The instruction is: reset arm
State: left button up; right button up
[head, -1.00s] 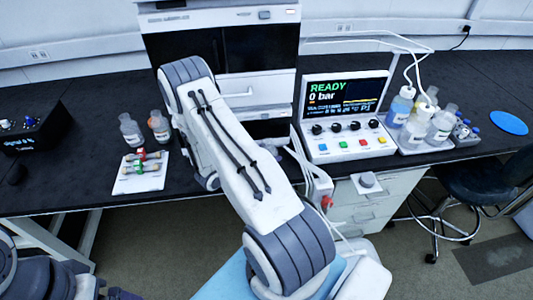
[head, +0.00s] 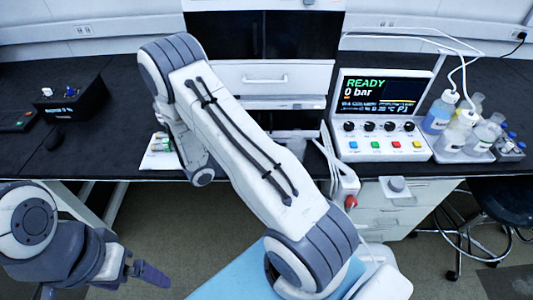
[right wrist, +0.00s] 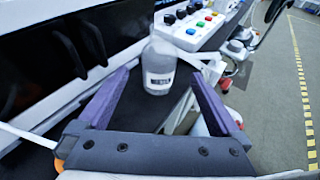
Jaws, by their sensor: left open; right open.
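My left gripper (head: 147,273) is at the lower left of the head view, in front of the bench and over the floor, with nothing seen in it. Its fingers show small, side-on. My right arm crosses the middle of the head view and hides its own gripper there. In the right wrist view my right gripper (right wrist: 160,76) is open, its purple fingers spread wide. A clear bottle with a pale label (right wrist: 159,68) stands upright on the dark bench, seen between the fingertips with gaps on both sides.
A control console (head: 378,120) reads READY, 0 bar. Reagent bottles (head: 455,132) stand right of it. A white card (head: 158,158) is partly hidden behind my right arm. A black box (head: 72,98) sits at the left. A stool (head: 503,203) stands at the right.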

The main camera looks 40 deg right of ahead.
aim_at(292, 139)
jog(key=shift+a+r, duration=0.2)
jog(key=shift+a, duration=0.4)
jog(key=p+x, duration=0.2)
jog(key=x, duration=1)
jog(key=shift+d+f, duration=0.1)
jog(key=shift+w+r, duration=0.15)
jog(key=shift+r, duration=1.35)
